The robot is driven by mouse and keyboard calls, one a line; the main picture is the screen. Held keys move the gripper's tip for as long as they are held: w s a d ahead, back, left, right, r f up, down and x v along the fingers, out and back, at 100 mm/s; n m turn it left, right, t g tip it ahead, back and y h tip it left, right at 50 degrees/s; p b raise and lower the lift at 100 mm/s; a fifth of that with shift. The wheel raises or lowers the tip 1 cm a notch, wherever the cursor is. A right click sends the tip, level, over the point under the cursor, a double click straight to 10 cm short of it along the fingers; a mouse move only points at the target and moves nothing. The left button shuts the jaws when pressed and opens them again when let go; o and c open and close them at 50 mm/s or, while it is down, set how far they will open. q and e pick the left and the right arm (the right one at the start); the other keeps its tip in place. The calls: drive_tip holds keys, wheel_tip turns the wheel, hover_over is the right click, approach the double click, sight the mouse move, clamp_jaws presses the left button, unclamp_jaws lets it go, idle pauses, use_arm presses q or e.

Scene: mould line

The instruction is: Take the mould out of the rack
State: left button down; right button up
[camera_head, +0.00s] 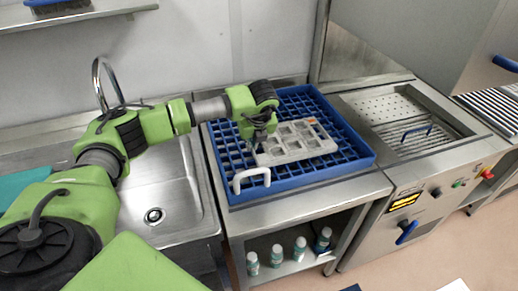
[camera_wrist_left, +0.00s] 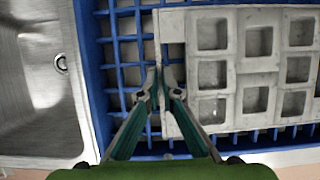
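The mould (camera_head: 290,142) is a grey plate with several square pockets, lying in the blue rack (camera_head: 352,161). In the left wrist view the mould (camera_wrist_left: 225,105) fills the right half, over the grid of the rack (camera_wrist_left: 90,85). My left gripper (camera_head: 262,140) points down at the mould's left edge. In the wrist view its fingertips (camera_wrist_left: 161,76) are close together, one on each side of that edge, and appear shut on it. The tips are partly hidden in the head view. My right gripper is not in view.
A white handle (camera_head: 252,179) stands at the rack's front left. A sink (camera_head: 155,190) lies to the left. A steel basin with a blue handle (camera_head: 416,132) is to the right. Several bottles (camera_head: 277,255) stand on the shelf below.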

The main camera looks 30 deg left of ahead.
use_arm(q)
wheel_tip(320, 180, up, 9)
drive_tip(key=shift+f+b, duration=0.2)
drive_tip(key=shift+b, duration=0.75)
wheel_tip(320, 180, up, 3)
drive_tip(key=shift+r+p, duration=0.2)
drive_tip(key=shift+p, duration=0.5)
drive_tip(key=shift+f, duration=0.1)
